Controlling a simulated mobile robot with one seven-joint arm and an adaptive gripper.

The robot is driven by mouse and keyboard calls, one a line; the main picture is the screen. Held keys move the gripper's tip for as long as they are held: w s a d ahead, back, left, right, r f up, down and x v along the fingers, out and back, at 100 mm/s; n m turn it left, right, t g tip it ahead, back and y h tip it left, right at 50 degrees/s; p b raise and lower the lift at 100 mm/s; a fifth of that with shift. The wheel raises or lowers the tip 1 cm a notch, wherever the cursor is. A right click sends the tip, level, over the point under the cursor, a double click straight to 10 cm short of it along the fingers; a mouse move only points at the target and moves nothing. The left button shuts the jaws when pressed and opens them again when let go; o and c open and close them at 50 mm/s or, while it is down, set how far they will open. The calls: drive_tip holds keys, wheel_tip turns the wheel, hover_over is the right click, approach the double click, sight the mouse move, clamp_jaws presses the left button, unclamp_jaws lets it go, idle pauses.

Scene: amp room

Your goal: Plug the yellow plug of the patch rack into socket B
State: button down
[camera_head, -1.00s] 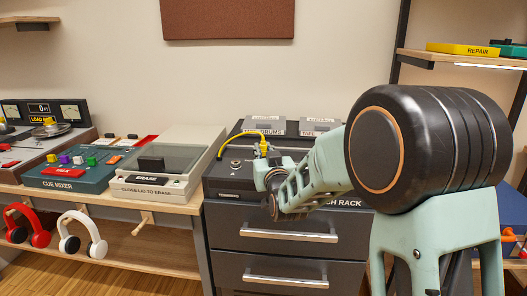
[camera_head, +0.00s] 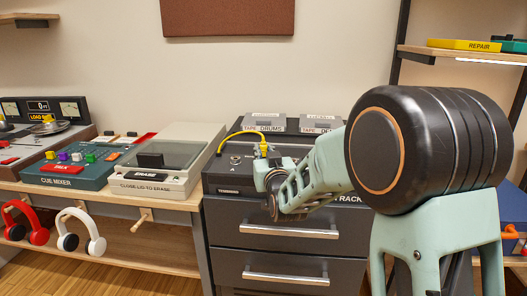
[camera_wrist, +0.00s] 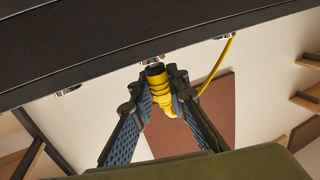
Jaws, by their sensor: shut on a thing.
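The yellow plug (camera_head: 262,149) is upright in my gripper (camera_head: 262,165), low over the top of the patch rack (camera_head: 228,176). In the wrist view, the yellow plug (camera_wrist: 161,92) sits between the two fingers of my gripper (camera_wrist: 160,98), which are shut on it. Its dark end is close to a metal socket (camera_wrist: 151,60) on the rack's dark surface. I cannot tell whether they touch or how deep the end is. Another socket (camera_wrist: 68,90) shows to the left. Socket A (camera_head: 235,160) is left of the plug. No B label is readable; my arm hides the rack's right part.
The yellow cable (camera_head: 229,138) arches left from the plug. Two grey tape boxes (camera_head: 264,122) stand behind on the rack. A lidded eraser unit (camera_head: 165,162) and the cue mixer (camera_head: 75,165) stand to the left.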

drive_tip(key=shift+f, duration=0.3)
drive_tip(key=c, duration=1.8)
unclamp_jaws()
drive_tip(key=v, duration=1.2)
drive_tip(key=shift+d+r, duration=0.1)
drive_tip(key=shift+r, duration=0.05)
